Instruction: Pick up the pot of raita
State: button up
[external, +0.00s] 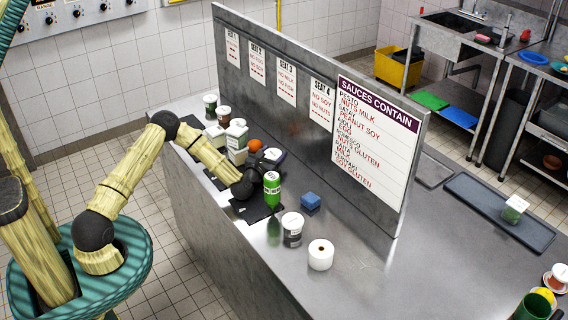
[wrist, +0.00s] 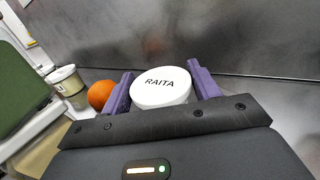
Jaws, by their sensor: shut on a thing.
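The pot of raita (wrist: 160,92) has a round white lid with RAITA in dark letters. In the wrist view it is between the two purple fingers of my gripper (wrist: 160,78), which are shut on its sides. In the external view my gripper (external: 271,157) is low over the counter, behind the green can.
An orange (wrist: 100,95) lies just left of the pot, with a lidded tub (wrist: 66,80) beyond it. A tall metal panel (external: 290,110) rises behind.

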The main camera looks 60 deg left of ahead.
aim_at(273, 153)
notch_tip(273, 153, up, 10)
jog(key=shift+b, duration=0.5)
